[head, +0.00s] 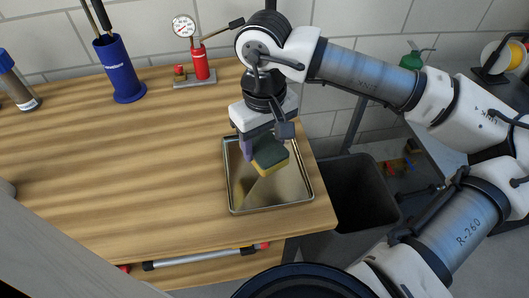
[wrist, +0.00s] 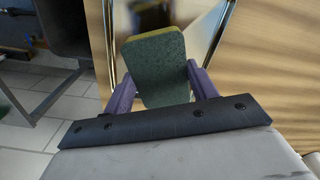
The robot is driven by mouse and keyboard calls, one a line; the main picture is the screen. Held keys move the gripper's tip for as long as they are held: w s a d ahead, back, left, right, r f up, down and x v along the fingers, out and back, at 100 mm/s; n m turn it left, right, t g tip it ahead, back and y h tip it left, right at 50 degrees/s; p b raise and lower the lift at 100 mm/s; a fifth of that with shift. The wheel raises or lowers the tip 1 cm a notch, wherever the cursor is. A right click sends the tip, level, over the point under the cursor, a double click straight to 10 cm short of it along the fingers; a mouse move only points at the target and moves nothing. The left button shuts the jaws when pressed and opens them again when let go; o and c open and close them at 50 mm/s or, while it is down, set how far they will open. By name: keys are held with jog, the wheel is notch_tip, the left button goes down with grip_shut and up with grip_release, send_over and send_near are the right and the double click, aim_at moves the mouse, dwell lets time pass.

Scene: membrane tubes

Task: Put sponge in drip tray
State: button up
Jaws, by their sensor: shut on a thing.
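A sponge (head: 271,156), dark green on one side and yellow on the other, is held over the metal drip tray (head: 237,207). My gripper (head: 262,152) is shut on the sponge. In the wrist view the sponge (wrist: 154,70) sits tilted between the two purple fingers of my gripper (wrist: 160,88), green face toward the camera. The tray (wrist: 205,30) shows behind it there. In the head view the sponge appears above the tray's inside; I cannot tell whether it touches the bottom.
A blue cup with tools (head: 118,70), a red pump with a gauge (head: 200,64) and a dark bottle (head: 17,85) stand along the back of the wooden bench (head: 120,165). A dark bin (head: 362,192) stands right of the bench edge. The bench left of the tray is clear.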

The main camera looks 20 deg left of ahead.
aim_at(264, 156)
jog(key=shift+f, duration=2.15)
jog(key=shift+f, duration=0.2)
jog(key=o, duration=0.9)
jog(key=shift+o, duration=0.2)
jog(key=shift+r, duration=0.2)
notch_tip(264, 156, up, 12)
jog(key=shift+r, duration=0.1)
